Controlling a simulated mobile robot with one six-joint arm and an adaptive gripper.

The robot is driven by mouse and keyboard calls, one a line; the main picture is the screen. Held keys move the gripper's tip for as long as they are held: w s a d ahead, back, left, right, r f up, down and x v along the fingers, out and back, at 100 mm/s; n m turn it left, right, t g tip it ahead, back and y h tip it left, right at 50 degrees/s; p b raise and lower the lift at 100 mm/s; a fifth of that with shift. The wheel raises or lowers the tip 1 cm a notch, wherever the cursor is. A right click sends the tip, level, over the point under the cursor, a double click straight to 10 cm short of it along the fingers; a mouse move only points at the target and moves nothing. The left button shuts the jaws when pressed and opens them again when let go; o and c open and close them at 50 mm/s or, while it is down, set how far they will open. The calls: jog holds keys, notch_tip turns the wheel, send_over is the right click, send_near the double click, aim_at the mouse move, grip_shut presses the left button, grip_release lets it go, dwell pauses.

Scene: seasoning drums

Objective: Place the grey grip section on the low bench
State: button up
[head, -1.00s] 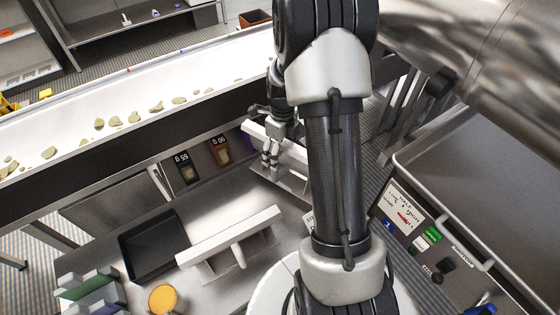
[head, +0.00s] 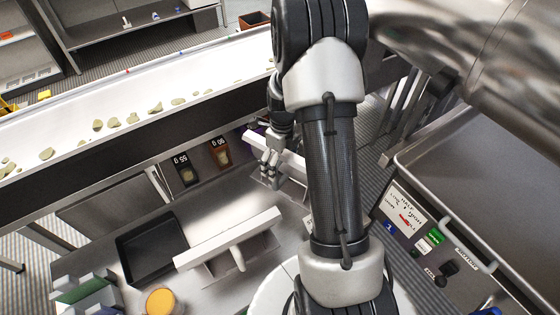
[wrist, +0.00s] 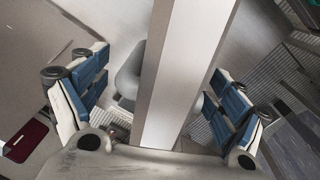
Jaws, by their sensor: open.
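My gripper (head: 270,168) is open above the far white rack (head: 290,165) in the head view. In the wrist view its blue-padded fingers (wrist: 162,92) stand apart, one on each side of a pale bar (wrist: 188,70). A rounded grey piece (wrist: 128,75), possibly the grey grip section, shows just left of the bar, near the left finger and partly hidden behind the bar. I cannot tell whether anything touches it. A metal worktop (head: 205,208) lies under the racks; I cannot tell whether it is the low bench.
A nearer white rack (head: 228,238) with a light peg stands on the worktop, beside a black tray (head: 150,247) and an orange-topped jar (head: 160,301). The conveyor (head: 130,105) with pale pieces runs behind. A large steel drum (head: 470,45) and control panel (head: 425,240) are at right.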

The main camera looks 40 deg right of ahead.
dwell(0.3)
jog(key=r+p, duration=0.1)
jog(key=r, duration=0.3)
jog(key=r+p, duration=0.1)
jog(key=r, duration=0.3)
jog(key=r+p, duration=0.1)
jog(key=r, duration=0.3)
jog(key=shift+d+r+p, duration=0.15)
jog(key=shift+d+p, duration=0.15)
jog(key=shift+p, duration=0.1)
jog(key=s+a+r+n+t, duration=0.1)
jog(key=s+a+r+n, duration=0.2)
jog(key=a+r+n, duration=0.35)
jog(key=s+a+r+n+t, duration=0.1)
jog(key=s+a+r+n, duration=0.2)
jog(key=a+r+n, duration=0.35)
jog(key=s+a+r+n+t, duration=0.1)
jog(key=s+a+r+n, duration=0.1)
jog(key=s+n, duration=0.2)
jog(key=s+a+r+n+t, duration=0.1)
jog(key=s+a+r+n, duration=0.1)
jog(key=s+n, duration=0.3)
jog(key=s+a+r+n, duration=0.2)
jog(key=s+n, duration=0.3)
jog(key=n, duration=0.5)
jog(key=shift+a+t+h, duration=0.3)
jog(key=shift+a+t, duration=0.1)
jog(key=shift+a, duration=0.2)
